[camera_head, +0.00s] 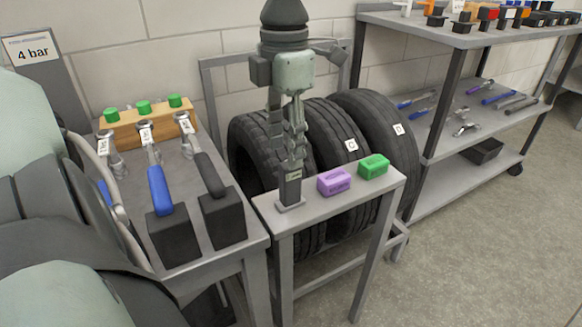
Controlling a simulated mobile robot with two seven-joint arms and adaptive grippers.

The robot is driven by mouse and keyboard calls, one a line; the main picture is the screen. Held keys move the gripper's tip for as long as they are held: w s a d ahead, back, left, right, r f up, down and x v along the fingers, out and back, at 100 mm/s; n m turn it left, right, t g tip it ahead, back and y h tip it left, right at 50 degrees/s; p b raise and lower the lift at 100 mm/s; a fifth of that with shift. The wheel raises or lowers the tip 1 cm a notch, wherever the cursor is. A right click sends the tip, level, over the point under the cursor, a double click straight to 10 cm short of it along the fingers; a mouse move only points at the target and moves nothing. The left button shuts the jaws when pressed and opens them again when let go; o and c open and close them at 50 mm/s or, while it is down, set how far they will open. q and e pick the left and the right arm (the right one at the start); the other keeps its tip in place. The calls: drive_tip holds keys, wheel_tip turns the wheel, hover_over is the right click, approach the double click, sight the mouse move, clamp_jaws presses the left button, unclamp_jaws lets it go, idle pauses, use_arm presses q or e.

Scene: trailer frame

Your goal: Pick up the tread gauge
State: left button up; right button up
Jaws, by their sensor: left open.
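My left gripper (294,152) points straight down over the small grey bench (327,208). Its fingers are open just above a dark upright holder (290,190) with a small label, which stands on a flat foot at the bench's left end. The tread gauge is not clearly visible; the fingers cover whatever is at the holder's top. I cannot tell whether they touch anything there. My right gripper is not in view.
A purple block (334,181) and a green block (373,167) sit right of the holder. Tyres (333,140) stand in a rack behind. The left table (190,258) holds tools in black blocks (222,218). A shelf unit (460,168) stands at right; the floor in front is clear.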

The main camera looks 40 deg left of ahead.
sight(290, 175)
use_arm(q)
drive_tip(key=f, duration=0.6)
drive_tip(key=shift+w+d+f, duration=0.25)
drive_tip(key=shift+f, duration=0.15)
clamp_jaws()
